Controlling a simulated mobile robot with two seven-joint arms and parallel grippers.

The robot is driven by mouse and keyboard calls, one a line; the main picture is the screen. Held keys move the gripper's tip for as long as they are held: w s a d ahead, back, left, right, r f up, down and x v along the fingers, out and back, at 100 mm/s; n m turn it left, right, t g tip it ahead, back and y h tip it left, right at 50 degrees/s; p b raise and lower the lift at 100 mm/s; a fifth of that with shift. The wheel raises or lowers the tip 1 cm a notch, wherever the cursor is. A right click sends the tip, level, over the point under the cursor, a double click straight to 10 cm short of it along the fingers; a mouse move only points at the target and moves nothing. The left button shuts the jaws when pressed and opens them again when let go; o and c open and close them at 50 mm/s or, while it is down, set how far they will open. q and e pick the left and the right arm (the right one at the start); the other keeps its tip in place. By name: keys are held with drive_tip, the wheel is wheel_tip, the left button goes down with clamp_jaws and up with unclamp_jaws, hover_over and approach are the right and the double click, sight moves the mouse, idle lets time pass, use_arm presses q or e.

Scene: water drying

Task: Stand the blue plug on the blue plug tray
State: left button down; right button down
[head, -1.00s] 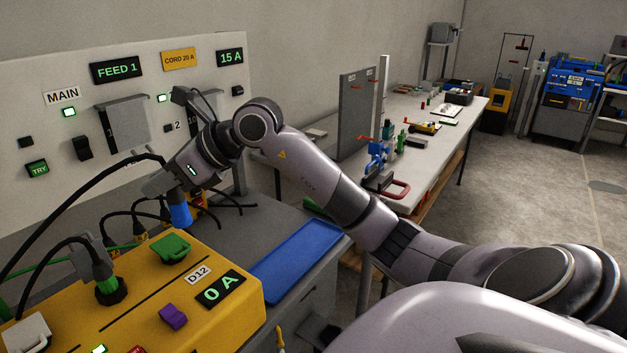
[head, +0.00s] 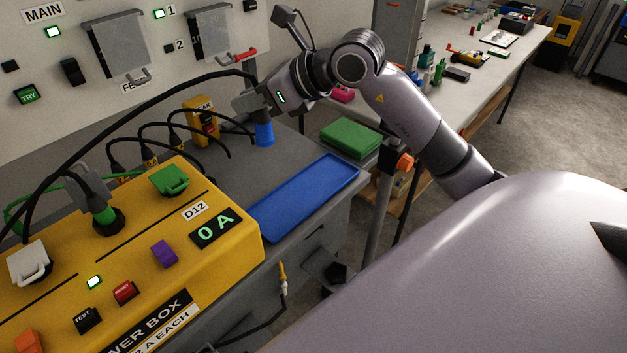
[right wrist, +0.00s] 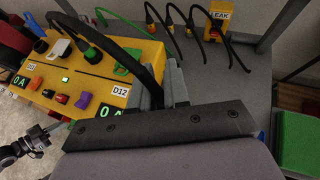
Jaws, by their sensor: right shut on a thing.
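The blue plug (head: 264,134) hangs upright, blue end down, in my right gripper (head: 257,106), which is shut on its grey upper part. A black cable runs from it to the left. The plug is above the grey bench, behind the tray; I cannot tell if it touches the bench. The blue plug tray (head: 305,198) lies flat and empty at the bench's right front. In the right wrist view the fingers (right wrist: 163,88) show beside the black cable, and the plug's blue end is hidden. A dark jointed part at that view's left edge may be my left gripper, too small to read.
The yellow power box (head: 140,255) stands left of the tray, with a green plug (head: 104,214) in it. Several black cords and a yellow leak unit (head: 202,122) are behind. A green block (head: 350,138) lies right of the plug. A panel stands at the back.

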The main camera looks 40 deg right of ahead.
wheel_tip(320, 180, down, 20)
idle(0.6)
drive_tip(key=shift+f+b, duration=0.2)
drive_tip(key=shift+b, duration=0.1)
drive_tip(key=c, duration=1.1)
unclamp_jaws()
